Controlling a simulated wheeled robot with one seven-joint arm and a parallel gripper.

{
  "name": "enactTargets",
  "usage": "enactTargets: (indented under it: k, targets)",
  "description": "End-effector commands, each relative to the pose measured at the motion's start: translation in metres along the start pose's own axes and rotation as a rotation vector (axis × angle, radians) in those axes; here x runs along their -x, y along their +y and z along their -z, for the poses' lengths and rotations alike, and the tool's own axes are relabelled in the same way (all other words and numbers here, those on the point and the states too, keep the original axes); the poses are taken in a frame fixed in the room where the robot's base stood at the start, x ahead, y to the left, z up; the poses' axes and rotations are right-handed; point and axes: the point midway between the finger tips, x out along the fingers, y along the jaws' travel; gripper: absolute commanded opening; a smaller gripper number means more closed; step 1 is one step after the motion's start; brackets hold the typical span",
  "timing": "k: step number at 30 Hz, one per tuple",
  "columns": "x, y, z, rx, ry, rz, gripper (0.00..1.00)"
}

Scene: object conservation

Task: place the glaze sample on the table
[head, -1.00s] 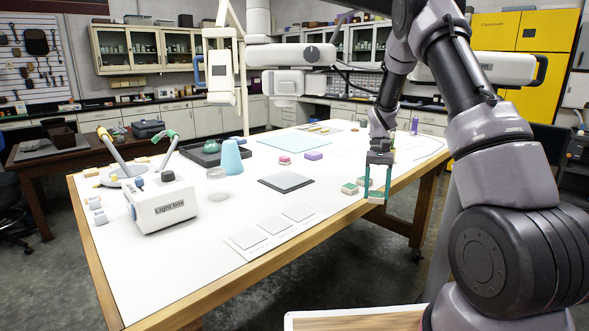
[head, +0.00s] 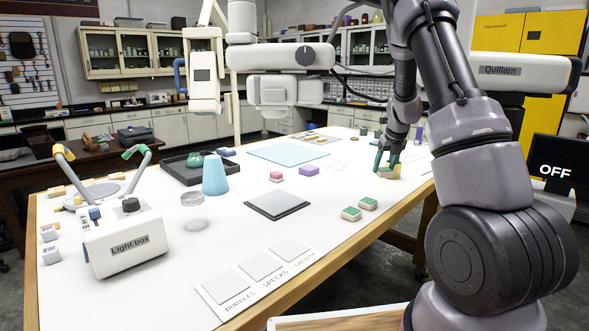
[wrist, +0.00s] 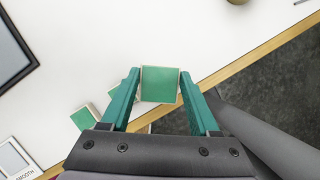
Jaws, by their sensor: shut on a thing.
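My gripper (wrist: 160,76) is shut on a square glaze sample (wrist: 160,88) with a green face and pale edges. In the head view my gripper (head: 385,163) points down near the table's right edge. The held sample shows there as a tan piece (head: 392,172) at the fingertips, partly hidden by them. In the wrist view the sample overlaps the white table (wrist: 90,40) and its wooden edge; I cannot tell its exact height. Two similar green-topped samples lie on the table, one nearer (head: 351,213) and one just behind it (head: 368,203).
A card with three grey squares (head: 225,285), labelled bubbles, specks and smooth, lies at the front edge. A dark-framed grey plate (head: 277,204), a light box (head: 122,240), a blue cone (head: 215,175), and pink (head: 276,176) and purple blocks (head: 309,170) stand around.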

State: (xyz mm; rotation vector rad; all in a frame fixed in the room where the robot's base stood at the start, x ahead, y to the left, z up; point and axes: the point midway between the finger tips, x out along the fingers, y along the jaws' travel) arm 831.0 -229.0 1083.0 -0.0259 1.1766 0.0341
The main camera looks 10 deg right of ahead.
Motion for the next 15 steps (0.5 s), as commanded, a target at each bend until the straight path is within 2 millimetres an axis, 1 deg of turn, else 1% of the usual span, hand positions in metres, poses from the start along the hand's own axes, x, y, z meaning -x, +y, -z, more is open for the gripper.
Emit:
enactTargets:
  k: [3, 6, 10, 15]
  targets:
    - [0.003, -0.007, -0.004, -0.093, 0.0, 0.039, 0.02]
    - [0.004, -0.012, -0.006, -0.137, 0.0, 0.056, 0.02]
    - [0.004, -0.015, -0.009, -0.157, -0.003, 0.062, 0.02]
    - [0.002, -0.014, -0.012, -0.154, -0.007, 0.061, 0.02]
